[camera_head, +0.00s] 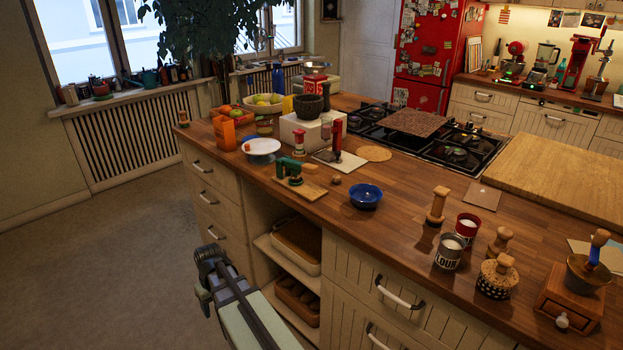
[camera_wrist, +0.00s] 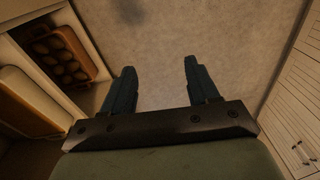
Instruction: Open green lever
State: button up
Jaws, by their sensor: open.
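A green lever device (camera_head: 288,166) stands on a small wooden board (camera_head: 303,188) on the counter, left of the blue bowl. Its exact lever position is too small to tell. My gripper (camera_wrist: 158,68) shows in the wrist view with its two dark fingers spread apart and nothing between them. It points down at bare floor, beside the island's open shelves. In the head view my arm is at the bottom, in front of the island and below the counter top, well apart from the green lever. The green lever is not in the wrist view.
Wooden counter (camera_head: 400,215) edge and drawer handles (camera_head: 399,293) lie close to my arm. Floor (camera_head: 110,260) at left is clear.

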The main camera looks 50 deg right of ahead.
jog(key=w+d+r+t, duration=0.1)
jog(key=w+d+r, duration=0.4)
jog(key=d+r, duration=0.65)
jog(key=t, duration=0.3)
send_near(311, 165)
jog(key=shift+h, duration=0.3)
jog(key=x, duration=0.6)
jog(key=a+x, duration=0.1)
jog(key=x, duration=0.2)
jog(key=shift+s+f, duration=0.1)
jog(key=shift+f, duration=0.1)
jog(key=shift+c, duration=0.4)
grip_shut()
jog(key=shift+d+r, duration=0.1)
